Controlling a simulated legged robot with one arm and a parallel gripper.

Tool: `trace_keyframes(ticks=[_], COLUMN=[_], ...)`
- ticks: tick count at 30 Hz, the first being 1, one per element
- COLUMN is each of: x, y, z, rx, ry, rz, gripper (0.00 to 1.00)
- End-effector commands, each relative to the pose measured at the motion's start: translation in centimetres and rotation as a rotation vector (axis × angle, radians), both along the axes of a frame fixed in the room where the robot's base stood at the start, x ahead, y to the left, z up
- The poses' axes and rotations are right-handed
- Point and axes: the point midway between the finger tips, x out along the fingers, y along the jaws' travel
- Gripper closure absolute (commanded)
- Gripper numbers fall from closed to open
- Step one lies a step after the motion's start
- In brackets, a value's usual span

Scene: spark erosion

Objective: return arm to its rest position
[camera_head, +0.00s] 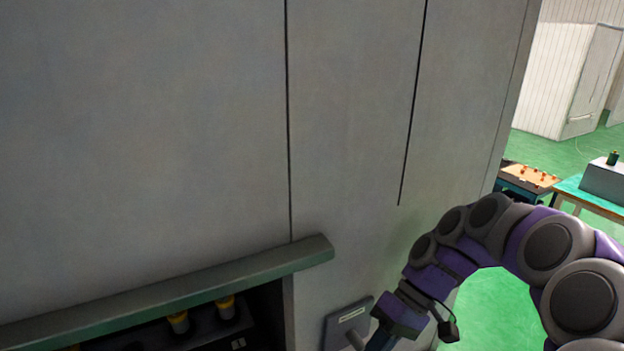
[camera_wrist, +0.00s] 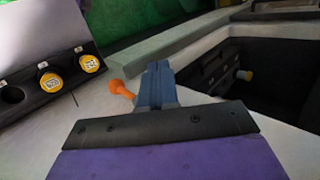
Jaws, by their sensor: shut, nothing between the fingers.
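My gripper (camera_wrist: 158,72) is shut and empty in the wrist view, its blue fingers pointing away over a pale grey surface. An orange knob-like part (camera_wrist: 120,90) shows just left of the fingers; I cannot tell whether they touch. In the head view my purple and grey arm arches in from the right and bends down. Its blue gripper end (camera_head: 381,341) is partly cut off by the bottom edge, close to a small grey plate (camera_head: 347,321) on the machine's side. The fingertips are hidden there.
A large grey machine cabinet (camera_head: 150,130) fills the head view's left, with a ledge (camera_head: 180,290) above a dark recess holding yellow-capped items (camera_head: 226,305). The wrist view shows two yellow-capped items (camera_wrist: 50,81) in a dark holder and a dark recess (camera_wrist: 275,65). Green floor (camera_head: 495,310) shows right.

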Motion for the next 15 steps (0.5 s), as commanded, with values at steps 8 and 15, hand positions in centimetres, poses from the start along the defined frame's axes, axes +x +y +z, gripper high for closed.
trace_keyframes(ticks=[8,15], x=[-7.2,-13.0], y=[1.3,0.9], z=[0.7,-0.6], rx=[-0.261,-0.497], ry=[-0.035,-0.076], rz=[-0.035,-0.141], gripper=[1.0,1.0])
